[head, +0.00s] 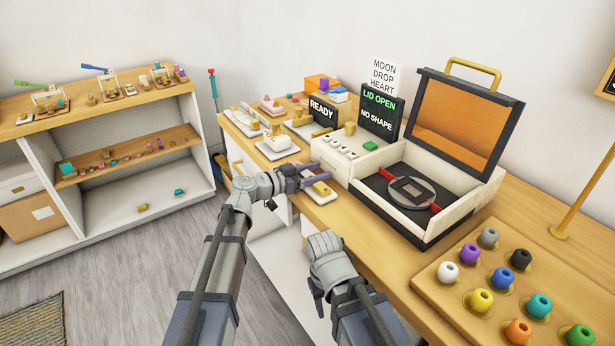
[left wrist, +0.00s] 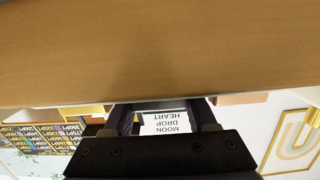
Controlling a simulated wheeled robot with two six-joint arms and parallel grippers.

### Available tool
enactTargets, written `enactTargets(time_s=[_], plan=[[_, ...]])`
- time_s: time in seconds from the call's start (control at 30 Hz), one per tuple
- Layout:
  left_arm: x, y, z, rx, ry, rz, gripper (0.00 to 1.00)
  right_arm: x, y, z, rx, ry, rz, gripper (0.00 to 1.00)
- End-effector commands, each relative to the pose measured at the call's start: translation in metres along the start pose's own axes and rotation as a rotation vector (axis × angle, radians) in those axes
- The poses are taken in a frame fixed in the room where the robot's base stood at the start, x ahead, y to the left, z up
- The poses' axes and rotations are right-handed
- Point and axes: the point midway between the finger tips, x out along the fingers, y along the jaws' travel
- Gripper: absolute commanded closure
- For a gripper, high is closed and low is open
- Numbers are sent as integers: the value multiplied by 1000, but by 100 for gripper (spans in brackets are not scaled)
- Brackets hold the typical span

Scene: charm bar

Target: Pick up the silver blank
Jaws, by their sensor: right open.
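I cannot clearly make out a silver blank in either view. My left gripper (head: 319,177) is over the near edge of the wooden counter (head: 405,285), just left of the white-and-black machine. In the left wrist view its two dark fingers (left wrist: 161,119) stand apart with nothing visible held between them. A small white tray (head: 324,197) with a gold-coloured piece on it lies just below this gripper. My right gripper (head: 317,288) is low in front of the counter, mostly hidden by its own wrist; it is open.
The machine (head: 398,231) has its lid (head: 455,118) raised, with a round plate inside. Signs read "LID OPEN", "NO SHAPE" and "READY". A board of coloured knobs (head: 442,284) is at right. More white trays (head: 277,153) stand behind my left gripper. A shelf (head: 125,95) is at left.

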Motion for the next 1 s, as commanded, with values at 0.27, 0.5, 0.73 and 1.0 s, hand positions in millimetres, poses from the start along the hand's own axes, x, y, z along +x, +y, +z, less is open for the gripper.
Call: enactTargets(time_s=[0.27, 0.5, 0.73, 1.0], plan=[[0, 0, 0, 0, 0, 0, 94, 0, 0, 0, 0, 0, 0, 50], [0, 0, 0, 0, 0, 0, 99, 0, 0, 0, 0, 0, 0, 50], [-1, 0, -7, 0, 0, 0, 99, -7, 1, 0, 0, 0, 0, 50], [-6, 0, -36, 0, 0, 0, 99, -37, 4, 2, 0, 0, 0, 50]])
